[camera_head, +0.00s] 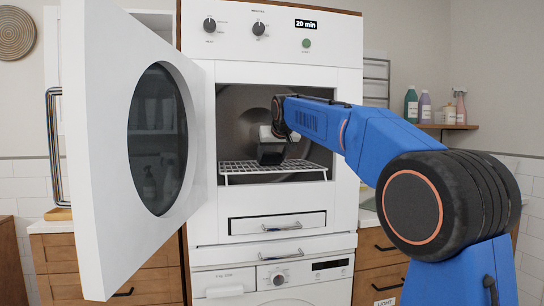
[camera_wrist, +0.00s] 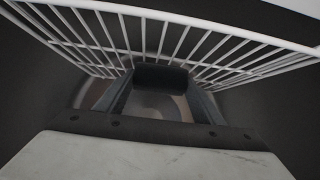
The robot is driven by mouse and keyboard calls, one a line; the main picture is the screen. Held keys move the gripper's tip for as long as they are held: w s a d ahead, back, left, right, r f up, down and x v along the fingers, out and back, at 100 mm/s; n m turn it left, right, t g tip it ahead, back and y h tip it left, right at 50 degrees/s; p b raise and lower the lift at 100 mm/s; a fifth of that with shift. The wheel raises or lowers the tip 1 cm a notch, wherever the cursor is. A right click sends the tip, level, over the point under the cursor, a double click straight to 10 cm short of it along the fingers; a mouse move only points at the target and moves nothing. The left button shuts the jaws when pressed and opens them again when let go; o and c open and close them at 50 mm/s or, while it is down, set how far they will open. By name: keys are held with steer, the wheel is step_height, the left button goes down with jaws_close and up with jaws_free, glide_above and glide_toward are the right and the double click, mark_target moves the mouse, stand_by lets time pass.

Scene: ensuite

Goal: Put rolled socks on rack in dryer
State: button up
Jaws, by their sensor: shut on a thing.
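The dryer (camera_head: 350,90) stands with its round-windowed door (camera_head: 88,150) swung open to the left. A white wire rack (camera_head: 240,168) sits level inside the drum; it also shows across the top of the wrist view (camera_wrist: 75,25). My gripper (camera_head: 271,157) is inside the dryer opening, at or just above the rack toward its middle. In the wrist view, it is shut on the rolled socks (camera_wrist: 160,77), a dark grey roll between the fingertips close to the rack wires. I cannot tell whether the roll touches the rack. In the head view the socks do not show clearly.
The dryer opening's frame surrounds my arm, and the open door stands close on the left. A drawer (camera_head: 277,223) is below the opening, with a washer (camera_head: 275,280) underneath. Bottles (camera_head: 411,104) stand on a shelf at the right. The rack's left part is clear.

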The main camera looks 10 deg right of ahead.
steer(key=o, duration=1.1)
steer(key=shift+c, duration=0.2)
steer(key=v, duration=1.2)
steer(key=s+d+f+g, duration=0.2)
steer(key=s+f, duration=1.3)
steer(key=s+d+f+g, duration=0.2)
steer(key=s+f, duration=1.3)
steer(key=s, duration=0.1)
steer(key=s+d+f+g, duration=0.1)
steer(key=s+d+f, duration=0.1)
steer(key=s+f, duration=1.3)
steer(key=shift+s+d+f+g, duration=0.4)
steer(key=shift+s, duration=0.15)
